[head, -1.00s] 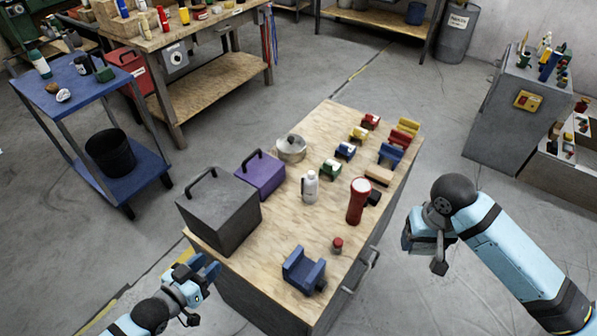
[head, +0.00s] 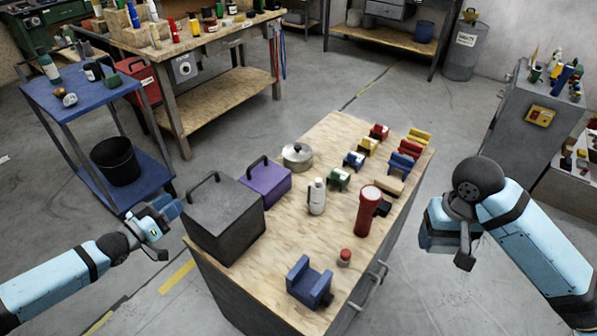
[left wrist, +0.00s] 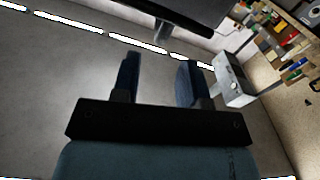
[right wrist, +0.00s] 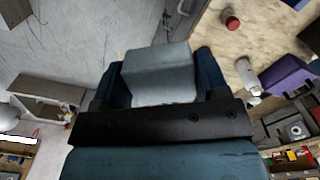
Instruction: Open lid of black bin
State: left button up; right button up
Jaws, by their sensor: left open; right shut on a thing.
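The black bin (head: 226,222) is a dark box with its lid closed and a black handle (head: 203,181) on top. It stands at the left end of the wooden-topped bench (head: 290,240). My left gripper (head: 172,209) is just left of the bin, apart from the handle. It is open and empty; its blue fingers (left wrist: 160,78) show spread in the left wrist view. My right gripper (head: 447,240) is off the bench's right side, shut on a light grey block (right wrist: 160,75) seen between its fingers in the right wrist view.
A purple box (head: 265,185) with a handle stands beside the bin. A pot (head: 297,156), white bottle (head: 317,197), red flashlight (head: 367,212) and blue holder (head: 309,283) are on the bench. A blue cart (head: 85,100) stands to the left. Floor between is free.

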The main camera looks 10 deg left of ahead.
aim_at(194, 187)
pick_arm(q)
jog(key=x, duration=0.7)
jog(key=shift+w+d, duration=0.25)
jog(key=shift+w, duration=0.05)
jog(key=shift+c, duration=0.4)
grip_shut()
